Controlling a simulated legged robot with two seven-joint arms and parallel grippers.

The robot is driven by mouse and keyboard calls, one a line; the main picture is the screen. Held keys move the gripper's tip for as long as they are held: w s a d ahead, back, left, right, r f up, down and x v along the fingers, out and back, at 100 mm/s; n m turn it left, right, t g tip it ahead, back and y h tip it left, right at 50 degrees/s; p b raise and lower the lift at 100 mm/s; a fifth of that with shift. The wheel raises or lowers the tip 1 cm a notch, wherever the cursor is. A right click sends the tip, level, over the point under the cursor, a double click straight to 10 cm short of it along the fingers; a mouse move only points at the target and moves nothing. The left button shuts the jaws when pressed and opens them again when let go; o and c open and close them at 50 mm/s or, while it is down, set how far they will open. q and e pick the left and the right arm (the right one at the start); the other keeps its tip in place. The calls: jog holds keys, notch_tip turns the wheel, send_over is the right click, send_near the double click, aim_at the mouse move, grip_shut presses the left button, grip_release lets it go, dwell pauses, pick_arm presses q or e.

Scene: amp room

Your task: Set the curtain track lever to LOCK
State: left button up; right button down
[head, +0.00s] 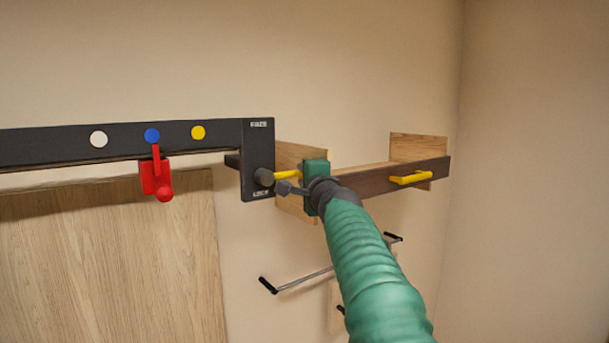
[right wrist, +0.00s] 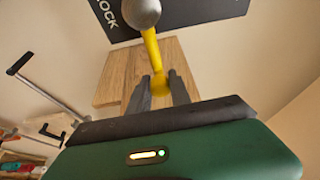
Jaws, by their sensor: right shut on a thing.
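The yellow lever (head: 287,174) runs from a round grey knob (head: 263,177) on the black end plate (head: 257,145) of the curtain track. The plate has a label that looks like FREE at its top and LOCK (head: 260,194) at its bottom. The lever points right, about level, in the head view. My right gripper (head: 290,184) is at the lever. In the right wrist view its fingers (right wrist: 159,90) are on both sides of the lever's yellow end (right wrist: 160,82), shut on it. The knob (right wrist: 141,12) is just beyond. My left gripper is not in view.
The black track (head: 60,143) carries white, blue and yellow dots, with a red carriage (head: 157,178) under the blue one. A wooden shelf with a dark front (head: 365,178) and yellow handle (head: 410,178) is right of my gripper. A rod (head: 305,278) with black ends hangs below.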

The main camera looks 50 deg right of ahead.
jog(key=shift+f, duration=0.15)
jog(key=c, duration=1.3)
grip_release()
jog(key=shift+w, duration=0.15)
jog(key=shift+o, duration=0.6)
jog(key=shift+w+d+f, duration=0.1)
jog(key=shift+w+d, duration=0.15)
jog(key=shift+s+a, duration=0.15)
jog(key=shift+s, duration=0.25)
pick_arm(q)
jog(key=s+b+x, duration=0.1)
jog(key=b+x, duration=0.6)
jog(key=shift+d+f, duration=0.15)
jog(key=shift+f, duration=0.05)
pick_arm(e)
jog(key=v, duration=1.5)
jog(key=shift+a, duration=0.3)
